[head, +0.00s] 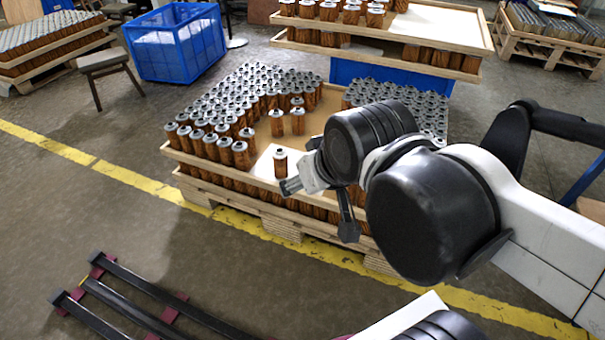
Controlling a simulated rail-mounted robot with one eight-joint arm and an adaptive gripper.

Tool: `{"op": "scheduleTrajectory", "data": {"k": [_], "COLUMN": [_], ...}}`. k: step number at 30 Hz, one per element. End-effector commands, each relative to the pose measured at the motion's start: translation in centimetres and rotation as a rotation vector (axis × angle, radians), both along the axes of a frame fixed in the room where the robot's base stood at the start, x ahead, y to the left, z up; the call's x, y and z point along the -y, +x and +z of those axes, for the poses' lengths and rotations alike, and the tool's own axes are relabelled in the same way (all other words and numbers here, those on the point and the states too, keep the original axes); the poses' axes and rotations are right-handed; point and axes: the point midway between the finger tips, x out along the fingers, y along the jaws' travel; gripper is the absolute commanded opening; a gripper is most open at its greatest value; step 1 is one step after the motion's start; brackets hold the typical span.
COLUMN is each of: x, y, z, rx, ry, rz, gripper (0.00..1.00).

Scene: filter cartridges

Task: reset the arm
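My arm reaches in from the right in the head view. My gripper (318,207) hangs at the front of the near pallet, one finger out to the left and one pointing down. The fingers are spread apart and nothing shows between them. A single orange-brown filter cartridge (280,163) with a grey top stands upright just behind the left finger. I cannot tell whether they touch. Several more cartridges (215,130) stand in rows on the tray (262,175). My wrist hides part of the tray's right side.
The near wooden pallet (283,229) stands on the floor behind a yellow line (140,178). Dark rails (150,300) lie at the bottom left. A second stack (435,30), a blue crate (175,45) and a stool (103,62) are behind.

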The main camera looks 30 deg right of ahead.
Motion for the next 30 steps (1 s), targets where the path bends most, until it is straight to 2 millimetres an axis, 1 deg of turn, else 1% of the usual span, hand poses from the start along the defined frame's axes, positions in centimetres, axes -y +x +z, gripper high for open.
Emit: {"op": "scheduleTrajectory", "data": {"k": [7,11,14,17,24,27,30], "x": [0.0,0.0,0.0,0.0,0.0,0.0,0.0], "y": [0.0,0.0,0.0,0.0,0.0,0.0,0.0], "z": [0.2,1.1,2.7,4.8,10.6,12.8,14.1], "rx": [0.000,-0.001,-0.001,-0.001,-0.001,-0.001,-0.001], "ry": [0.000,0.000,0.001,0.001,0.001,0.001,0.001], "rz": [0.000,0.000,-0.001,-0.001,-0.001,-0.001,-0.001], "gripper": [0.56,0.56,0.56,0.56,0.56,0.56,0.56]}}
